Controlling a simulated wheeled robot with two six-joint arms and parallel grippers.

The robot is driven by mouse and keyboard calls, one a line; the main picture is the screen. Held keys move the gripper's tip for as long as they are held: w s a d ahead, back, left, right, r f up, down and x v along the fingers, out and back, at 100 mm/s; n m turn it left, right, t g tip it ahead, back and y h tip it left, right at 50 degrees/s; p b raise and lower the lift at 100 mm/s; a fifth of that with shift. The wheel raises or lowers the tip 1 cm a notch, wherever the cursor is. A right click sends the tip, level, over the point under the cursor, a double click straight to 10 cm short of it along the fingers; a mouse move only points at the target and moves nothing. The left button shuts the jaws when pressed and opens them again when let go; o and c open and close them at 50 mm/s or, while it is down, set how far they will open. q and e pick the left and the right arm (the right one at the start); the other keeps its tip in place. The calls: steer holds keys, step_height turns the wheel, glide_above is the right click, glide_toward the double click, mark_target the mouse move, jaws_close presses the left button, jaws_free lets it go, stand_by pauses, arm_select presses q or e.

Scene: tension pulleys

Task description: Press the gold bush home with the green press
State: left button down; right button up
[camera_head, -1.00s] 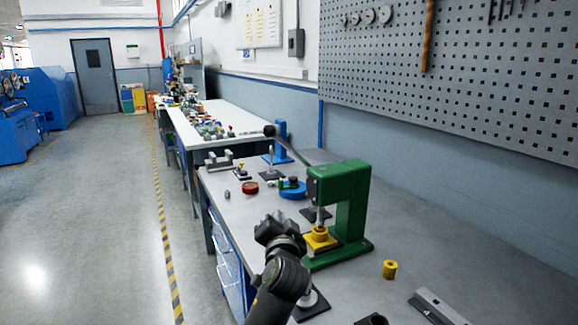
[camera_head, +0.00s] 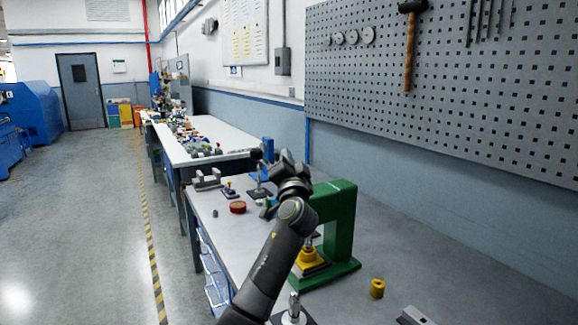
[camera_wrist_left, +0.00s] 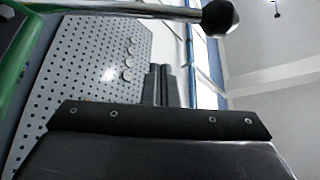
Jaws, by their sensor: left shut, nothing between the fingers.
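The green press (camera_head: 338,222) stands on the bench. A yellow block with a gold ring-like piece (camera_head: 308,256) sits under its ram; my arm partly hides this area. The press lever ends in a black knob (camera_head: 256,154), also at the top of the left wrist view (camera_wrist_left: 220,17). My left gripper (camera_head: 286,160) is raised beside the lever, right of the knob in the head view, shut and empty. Its fingers (camera_wrist_left: 161,84) show below the lever in the wrist view; contact cannot be told. A separate gold cylinder (camera_head: 377,289) stands on the bench right of the press. My right gripper is not in view.
A red round part (camera_head: 238,207) and a grey bracket (camera_head: 207,179) lie on the bench left of the press. A metal piece (camera_head: 413,316) lies at the front right. The bench right of the press is mostly clear. A pegboard (camera_head: 450,90) hangs behind.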

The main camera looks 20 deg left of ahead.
arm_select(q)
steer(key=a+f+p, duration=0.1)
steer(key=a+f, duration=0.1)
steer(key=a, duration=0.1)
steer(key=shift+a+p, duration=0.1)
steer(key=shift+p, duration=0.25)
